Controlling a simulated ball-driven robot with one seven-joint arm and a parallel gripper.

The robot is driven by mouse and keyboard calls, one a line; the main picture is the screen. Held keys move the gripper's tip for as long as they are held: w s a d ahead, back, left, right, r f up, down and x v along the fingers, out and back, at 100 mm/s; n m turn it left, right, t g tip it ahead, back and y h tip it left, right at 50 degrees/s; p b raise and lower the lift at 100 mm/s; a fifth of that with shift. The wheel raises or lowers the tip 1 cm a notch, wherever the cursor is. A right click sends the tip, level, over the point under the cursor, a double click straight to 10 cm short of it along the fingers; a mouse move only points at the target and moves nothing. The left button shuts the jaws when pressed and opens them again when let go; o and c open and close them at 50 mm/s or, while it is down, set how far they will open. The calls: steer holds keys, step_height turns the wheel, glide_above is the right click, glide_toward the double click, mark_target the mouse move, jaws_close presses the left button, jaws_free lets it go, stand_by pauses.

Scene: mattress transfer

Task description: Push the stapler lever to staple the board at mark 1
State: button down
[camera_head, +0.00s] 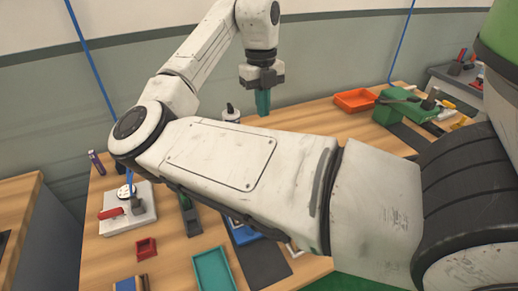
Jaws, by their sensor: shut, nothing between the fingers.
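My gripper (263,103) points down at the back of the wooden table, its teal fingers shut with nothing between them. My arm crosses the middle of the picture and hides much of the table. A narrow dark green and grey device (191,216) stands below my forearm, partly hidden; it may be the stapler, but I cannot tell. My gripper is well apart from it, farther back and to the right. No board with a mark 1 can be made out.
A pale plate (140,222) with a red-handled clamp (111,212) lies at left. A small red bin (146,248) and teal tray (213,272) are in front. A bottle (231,114) stands left of my gripper; an orange tray (355,101) and green box (397,108) are right.

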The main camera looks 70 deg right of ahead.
steer(key=shift+f, duration=0.1)
steer(key=f, duration=0.4)
steer(key=f+p, duration=0.1)
steer(key=f, duration=0.4)
steer(key=s+a+f, duration=0.1)
steer(key=f, duration=0.3)
steer(key=shift+f+p, duration=0.35)
steer(key=shift+f, duration=0.05)
steer(key=shift+a+f, duration=0.1)
